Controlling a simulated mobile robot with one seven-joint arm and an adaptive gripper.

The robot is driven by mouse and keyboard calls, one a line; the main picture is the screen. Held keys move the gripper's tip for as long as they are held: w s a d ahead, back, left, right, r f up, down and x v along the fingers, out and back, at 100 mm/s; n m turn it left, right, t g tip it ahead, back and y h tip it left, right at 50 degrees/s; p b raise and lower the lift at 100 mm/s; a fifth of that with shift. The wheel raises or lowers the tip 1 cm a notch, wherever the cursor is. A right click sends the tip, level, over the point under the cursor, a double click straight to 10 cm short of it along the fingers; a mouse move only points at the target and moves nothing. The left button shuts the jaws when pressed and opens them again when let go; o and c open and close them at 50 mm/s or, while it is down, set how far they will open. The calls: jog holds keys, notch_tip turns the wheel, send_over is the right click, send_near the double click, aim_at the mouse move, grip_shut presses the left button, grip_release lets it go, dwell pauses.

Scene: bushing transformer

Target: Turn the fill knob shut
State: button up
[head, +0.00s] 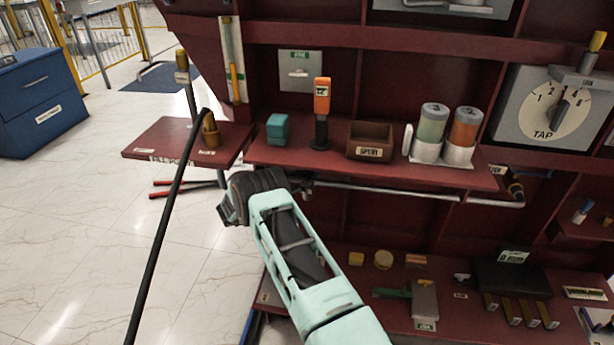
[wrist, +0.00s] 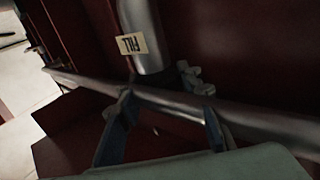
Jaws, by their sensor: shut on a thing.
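In the wrist view a FILL label (wrist: 132,44), upside down, is on a grey upright pipe (wrist: 142,20). The pipe meets a long grey horizontal pipe (wrist: 260,122) under the shelf. My gripper (wrist: 160,90) has its two fingers on either side of the fitting below the label, shut on what appears to be the fill knob. The knob itself is mostly hidden by the fingers and pipe, so its turn angle cannot be told. In the head view my gripper (head: 303,182) is under the shelf's front edge, by the left end of the pipe.
The upper red shelf (head: 225,148) overhangs my gripper and holds an orange-topped device (head: 321,112), a brown box (head: 369,140) and two cylinders. A black rod (head: 165,230) slants at left. The lower shelf (head: 350,285) carries several parts. The floor at left is open.

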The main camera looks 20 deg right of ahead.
jog(key=shift+m+g, duration=0.8)
jog(key=shift+g, duration=0.4)
jog(key=o, duration=1.2)
jog(key=s+a, duration=0.1)
jog(key=a, duration=1.1)
jog(key=shift+s, duration=0.25)
jog(key=shift+r, duration=0.1)
jog(key=shift+c, duration=0.2)
